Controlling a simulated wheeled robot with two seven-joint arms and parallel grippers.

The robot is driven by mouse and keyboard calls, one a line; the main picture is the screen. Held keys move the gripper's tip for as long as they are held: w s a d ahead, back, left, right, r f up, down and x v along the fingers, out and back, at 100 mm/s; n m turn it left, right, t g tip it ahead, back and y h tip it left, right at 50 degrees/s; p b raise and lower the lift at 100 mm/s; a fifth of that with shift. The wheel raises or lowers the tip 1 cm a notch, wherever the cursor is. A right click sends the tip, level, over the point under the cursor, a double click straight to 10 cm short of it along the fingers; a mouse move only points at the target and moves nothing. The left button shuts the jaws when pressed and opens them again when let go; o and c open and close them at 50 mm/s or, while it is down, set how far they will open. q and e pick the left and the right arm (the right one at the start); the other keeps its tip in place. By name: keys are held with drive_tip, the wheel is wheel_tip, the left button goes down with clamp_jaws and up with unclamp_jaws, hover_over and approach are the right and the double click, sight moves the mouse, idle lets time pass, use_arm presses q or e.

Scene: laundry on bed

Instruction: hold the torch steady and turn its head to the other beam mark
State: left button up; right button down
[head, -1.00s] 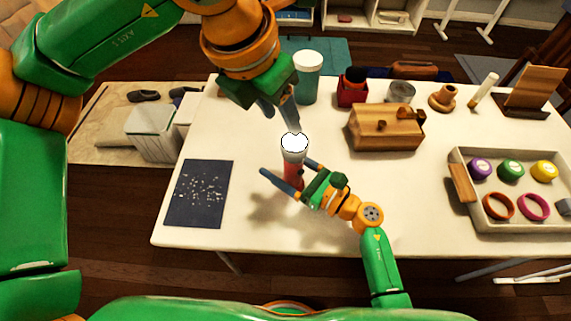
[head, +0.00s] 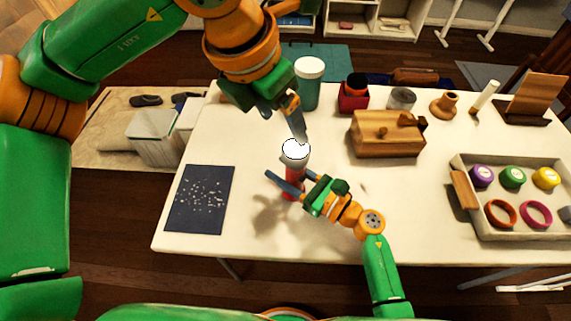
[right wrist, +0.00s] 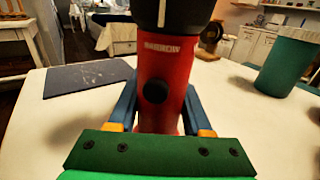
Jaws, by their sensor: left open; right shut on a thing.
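The torch stands upright, with a red body (head: 293,187) and a pale, bright top (head: 295,149). In the right wrist view its red body (right wrist: 165,90) carries a round black button and a word that looks like "NARROW", below a black head (right wrist: 172,14) with a white line. My right gripper (head: 288,181) is shut on the red body, one finger on each side. My left gripper (head: 285,126) is open just above the torch's top, fingers pointing down. Whether its fingers touch the head cannot be told.
A dark speckled mat (head: 200,199) lies left on the white table (head: 250,235). Behind the torch stand a green-and-white cup (head: 308,88), a red jar (head: 354,95) and a wooden box (head: 387,136). A tray (head: 520,228) with coloured rings and discs is at right.

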sight(295, 147)
use_arm(q)
drive_tip(key=shift+o, duration=0.6)
drive_tip(key=shift+w+a+r+m+g, duration=0.15)
drive_tip(key=shift+w+m+g, duration=0.3)
drive_tip(key=shift+m, duration=0.45)
drive_tip(key=d+f+m, duration=0.1)
drive_tip(key=f+m, duration=0.1)
drive_tip(key=f, duration=0.1)
drive_tip(key=w+d+f+m+g+h, duration=0.1)
drive_tip(key=f+m, duration=0.2)
drive_tip(key=f, duration=0.1)
drive_tip(key=w+d+f+m+g, duration=0.1)
drive_tip(key=f+m, duration=0.2)
drive_tip(key=f, duration=0.1)
drive_tip(key=shift+g+h, duration=0.25)
drive_tip(key=shift+h, duration=0.15)
drive_tip(key=shift+r, duration=0.1)
drive_tip(key=c, duration=1.4)
drive_tip(key=shift+o, duration=0.2)
drive_tip(key=shift+w, duration=0.1)
